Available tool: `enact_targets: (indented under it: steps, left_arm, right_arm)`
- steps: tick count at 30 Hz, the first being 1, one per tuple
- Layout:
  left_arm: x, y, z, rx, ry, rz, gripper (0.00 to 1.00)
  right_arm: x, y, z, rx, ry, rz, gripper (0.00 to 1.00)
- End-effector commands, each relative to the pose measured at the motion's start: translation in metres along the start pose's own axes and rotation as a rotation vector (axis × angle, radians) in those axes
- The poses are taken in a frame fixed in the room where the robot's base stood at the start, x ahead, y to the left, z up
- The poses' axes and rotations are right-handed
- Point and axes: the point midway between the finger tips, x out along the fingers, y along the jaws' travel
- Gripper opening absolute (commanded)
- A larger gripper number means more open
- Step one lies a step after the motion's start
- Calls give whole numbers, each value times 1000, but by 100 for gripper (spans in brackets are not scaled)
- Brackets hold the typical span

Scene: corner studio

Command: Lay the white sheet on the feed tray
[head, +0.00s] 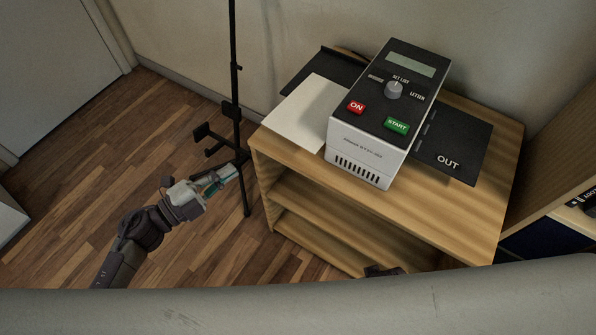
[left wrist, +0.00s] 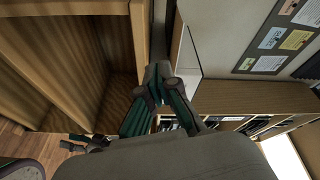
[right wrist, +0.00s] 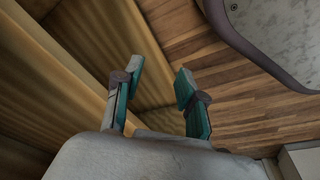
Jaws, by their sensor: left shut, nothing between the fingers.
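The white sheet (head: 303,113) lies flat on the left side of the machine (head: 370,150) in the head view. It covers much of the dark feed tray (head: 322,72), whose back part shows behind it. The sheet's front part reaches over the wooden top near its left edge, and its right side meets the machine. My left gripper (head: 228,174) is left of the cabinet, apart from the sheet, shut and empty; its fingertips meet in the left wrist view (left wrist: 160,75). My right gripper (right wrist: 160,78) is open and empty, facing the wooden shelves in the right wrist view.
The machine stands on a wooden shelf unit (head: 450,220). A dark OUT tray (head: 462,145) lies on its right. A thin black stand (head: 236,110) rises behind my left gripper. Wooden floor (head: 180,110) is open at the left.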

Motion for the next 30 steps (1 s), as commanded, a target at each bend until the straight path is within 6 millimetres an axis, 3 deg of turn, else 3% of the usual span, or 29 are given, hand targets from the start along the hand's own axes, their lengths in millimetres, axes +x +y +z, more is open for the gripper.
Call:
enact_targets:
  steps: [3, 7, 14, 26, 30]
  left_arm:
    - [4, -7, -49, 204, 212, 45, 0]
    - [3, -12, -78, 310, 321, 78, 0]
    - [22, -13, -91, 330, 344, 82, 0]
    - [100, -2, -117, 327, 341, 80, 0]
    - [119, -4, -105, 328, 338, 82, 0]
  right_arm:
    - [-5, 1, -14, 3, 18, 2, 40]
    - [-16, 2, -21, 4, 23, 3, 40]
    - [-19, 2, -21, 4, 22, 3, 40]
    - [-10, 1, -16, 3, 18, 2, 40]
    - [-18, 1, -22, 4, 26, 3, 40]
